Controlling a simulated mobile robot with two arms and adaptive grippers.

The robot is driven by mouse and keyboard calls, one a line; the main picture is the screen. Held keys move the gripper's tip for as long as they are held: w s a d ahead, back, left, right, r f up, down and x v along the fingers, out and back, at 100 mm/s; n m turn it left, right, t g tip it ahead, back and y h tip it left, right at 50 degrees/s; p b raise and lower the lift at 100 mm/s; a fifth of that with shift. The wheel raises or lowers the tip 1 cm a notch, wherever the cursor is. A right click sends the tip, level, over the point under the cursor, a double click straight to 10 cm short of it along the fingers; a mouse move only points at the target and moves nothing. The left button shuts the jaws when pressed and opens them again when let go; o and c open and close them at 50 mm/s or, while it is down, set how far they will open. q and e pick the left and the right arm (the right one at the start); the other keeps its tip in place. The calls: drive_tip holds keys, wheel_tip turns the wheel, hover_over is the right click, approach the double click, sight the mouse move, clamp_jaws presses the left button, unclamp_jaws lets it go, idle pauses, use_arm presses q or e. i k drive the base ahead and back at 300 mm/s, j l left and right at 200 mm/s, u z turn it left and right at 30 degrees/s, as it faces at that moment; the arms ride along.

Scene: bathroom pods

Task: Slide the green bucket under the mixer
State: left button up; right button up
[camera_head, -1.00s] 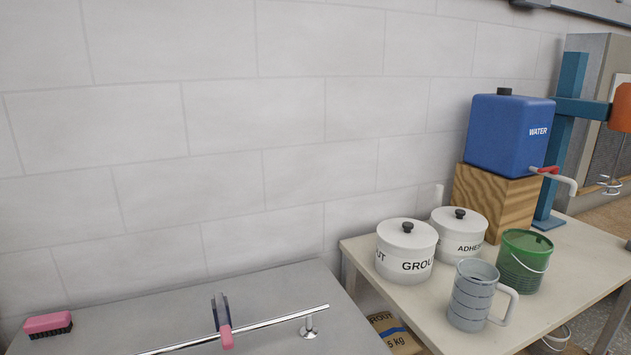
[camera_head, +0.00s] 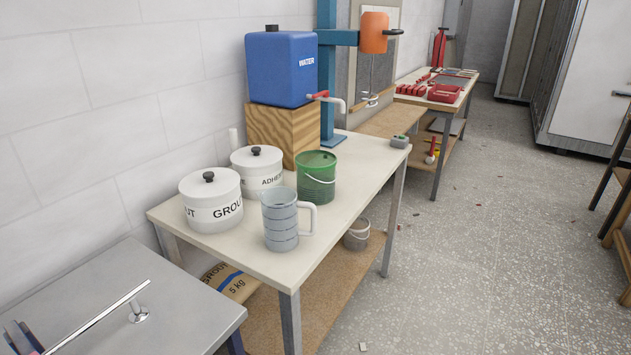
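The green bucket (camera_head: 316,178) stands upright on the beige table (camera_head: 365,180), in front of the wooden block under the water tank. The mixer (camera_head: 374,33) has an orange motor head on a blue arm and post (camera_head: 327,75). Its thin shaft hangs down behind the bucket, to the right, and the post's foot rests on the table. The bucket stands apart from the mixer, in front and to the left of it. Neither of my grippers is in view.
A measuring jug (camera_head: 280,222), a grout pot (camera_head: 211,204) and an adhesive pot (camera_head: 257,170) stand left of the bucket. The blue water tank (camera_head: 282,70) sits on a wooden block (camera_head: 284,130). A grey control box (camera_head: 399,141) lies at the table's right edge. Open floor (camera_head: 470,260) lies right.

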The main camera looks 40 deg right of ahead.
sight(317, 172)
drive_tip(key=l, duration=0.45)
drive_tip(key=i+l+z, duration=0.15)
drive_tip(key=l, duration=0.25)
drive_tip(key=i+l, duration=0.1)
drive_tip(key=l, duration=0.35)
drive_tip(key=i+l+z, duration=0.1)
drive_tip(key=l, duration=0.35)
